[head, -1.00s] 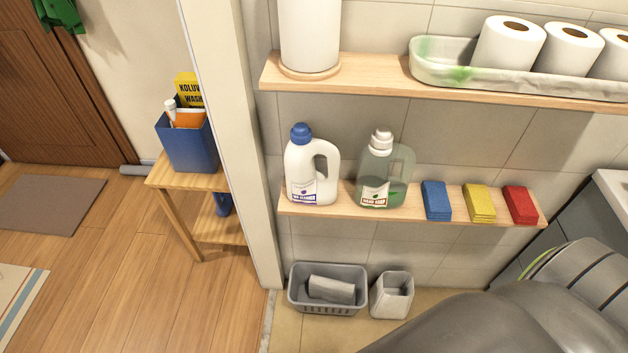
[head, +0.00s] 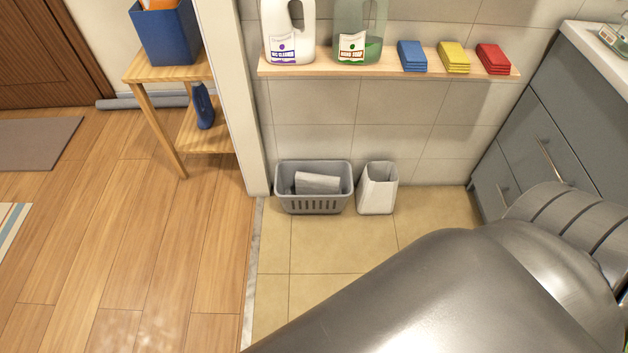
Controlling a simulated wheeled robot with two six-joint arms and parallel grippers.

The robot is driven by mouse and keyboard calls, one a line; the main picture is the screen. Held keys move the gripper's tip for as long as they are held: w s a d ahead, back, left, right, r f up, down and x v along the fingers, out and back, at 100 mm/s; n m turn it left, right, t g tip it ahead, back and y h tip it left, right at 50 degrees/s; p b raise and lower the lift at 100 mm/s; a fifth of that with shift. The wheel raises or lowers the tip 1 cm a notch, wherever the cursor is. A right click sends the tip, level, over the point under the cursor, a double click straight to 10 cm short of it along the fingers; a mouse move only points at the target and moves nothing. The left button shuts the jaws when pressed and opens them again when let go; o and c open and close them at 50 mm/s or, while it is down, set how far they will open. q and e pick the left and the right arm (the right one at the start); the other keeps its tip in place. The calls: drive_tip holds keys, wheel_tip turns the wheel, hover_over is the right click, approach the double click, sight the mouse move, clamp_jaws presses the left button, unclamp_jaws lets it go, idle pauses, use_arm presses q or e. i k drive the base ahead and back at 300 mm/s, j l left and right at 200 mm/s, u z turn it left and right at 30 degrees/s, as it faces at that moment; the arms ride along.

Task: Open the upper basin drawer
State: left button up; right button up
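The grey basin cabinet (head: 517,124) stands at the right edge of the head view, seen at a steep angle. Its uppermost visible front panel (head: 582,92) lies under the white basin top (head: 598,47) and looks closed; no handle on it shows. Below it is another drawer front with a bar handle (head: 546,160), and lower still one with a second handle (head: 503,190). These fronts look closed too. My large grey arm hides the cabinet's lower right part. Neither of my grippers is in view.
A grey basket (head: 314,203) and a white bin (head: 378,190) stand on the tiles by the wall. A wooden shelf (head: 390,69) holds bottles and coloured cloths. A wooden side table (head: 165,70) stands left of the wall edge.

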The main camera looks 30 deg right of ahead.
sight(536, 151)
drive_tip(key=z, duration=2.6)
drive_tip(key=i+j+z, duration=0.1)
drive_tip(key=i+j, duration=0.1)
drive_tip(key=i, duration=0.1)
